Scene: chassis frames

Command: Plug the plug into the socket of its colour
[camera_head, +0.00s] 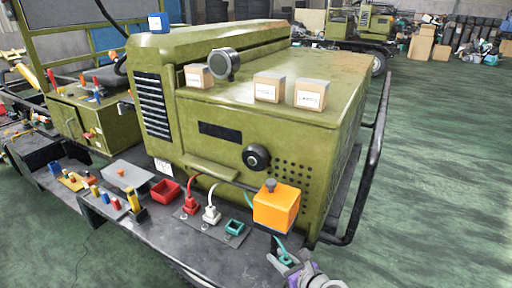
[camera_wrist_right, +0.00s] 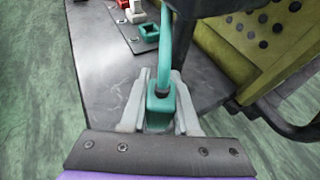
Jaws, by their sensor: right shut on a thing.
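A teal plug (camera_wrist_right: 158,106) on a teal cable (camera_wrist_right: 165,45) is held between the fingers of my right gripper (camera_wrist_right: 161,92), which is shut on it. In the head view the right gripper (camera_head: 287,260) is at the bottom, at the front edge of the dark ledge, with the teal plug partly hidden. The teal socket (camera_head: 234,227) sits empty on a grey plate to the left of the gripper, apart from the plug. It also shows in the wrist view (camera_wrist_right: 149,33), ahead of the fingers. My left gripper is not in view.
A red plug (camera_head: 190,206) and a white plug (camera_head: 211,214) stand in sockets beside the teal one. An orange box (camera_head: 277,207) stands close behind the gripper. A red tray (camera_head: 165,190) is farther left. The green machine body (camera_head: 220,140) rises behind the ledge.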

